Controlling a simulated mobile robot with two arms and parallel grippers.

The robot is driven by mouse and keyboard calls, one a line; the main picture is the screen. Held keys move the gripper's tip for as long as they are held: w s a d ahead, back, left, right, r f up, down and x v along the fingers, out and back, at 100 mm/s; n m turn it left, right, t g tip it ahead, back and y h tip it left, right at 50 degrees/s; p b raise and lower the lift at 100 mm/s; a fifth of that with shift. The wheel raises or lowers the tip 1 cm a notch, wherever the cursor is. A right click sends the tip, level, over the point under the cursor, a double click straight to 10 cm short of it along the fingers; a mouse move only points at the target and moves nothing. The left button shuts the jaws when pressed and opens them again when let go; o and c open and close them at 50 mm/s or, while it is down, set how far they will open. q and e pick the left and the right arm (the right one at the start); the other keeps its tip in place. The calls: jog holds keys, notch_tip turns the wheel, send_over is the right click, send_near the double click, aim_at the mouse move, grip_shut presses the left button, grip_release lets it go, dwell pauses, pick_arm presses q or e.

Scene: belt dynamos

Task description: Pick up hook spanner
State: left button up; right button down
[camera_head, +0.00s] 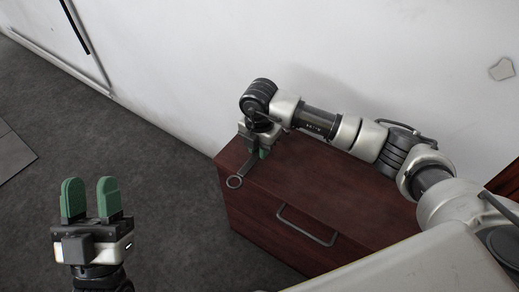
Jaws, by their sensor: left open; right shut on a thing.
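The hook spanner (236,180) is a dark grey tool with a round ring at its near end. It shows at the left end of the dark red wooden cabinet (330,188), by the edge of the top. My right gripper (257,155) is at the spanner, pointing down, and is shut on it. The wrist hides the upper part of the spanner and most of the fingers. I cannot tell whether the spanner touches the cabinet top. My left gripper (90,198) is open and empty, with green finger pads pointing up, over the floor at the left.
The cabinet has a metal drawer handle (306,226) on its front. A white wall (200,60) stands behind it. The grey carpet floor (150,160) to the left is clear. My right arm reaches across above the cabinet.

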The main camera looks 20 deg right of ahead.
notch_tip(320, 180, up, 2)
jog(key=shift+r+p, duration=0.1)
jog(key=shift+p, duration=0.2)
jog(key=shift+s+d+r+p, duration=0.3)
jog(key=shift+s+d+r, duration=0.2)
jog(key=shift+s, duration=0.15)
jog(key=shift+s+d+r+p, duration=0.35)
jog(key=shift+s+d, duration=0.15)
jog(key=shift+s, duration=0.1)
pick_arm(q)
notch_tip(320, 180, down, 12)
jog(key=w+a+g+y+p, duration=0.1)
jog(key=g+y+p, duration=0.1)
jog(key=g, duration=0.9)
jog(key=shift+w+a+g+y, duration=0.3)
jog(key=shift+a+y, duration=0.1)
jog(key=shift+y, duration=0.5)
pick_arm(e)
jog(key=s+d+r, duration=0.4)
jog(key=s+d, duration=0.1)
jog(key=s, duration=0.1)
jog(key=shift+s+r, duration=0.4)
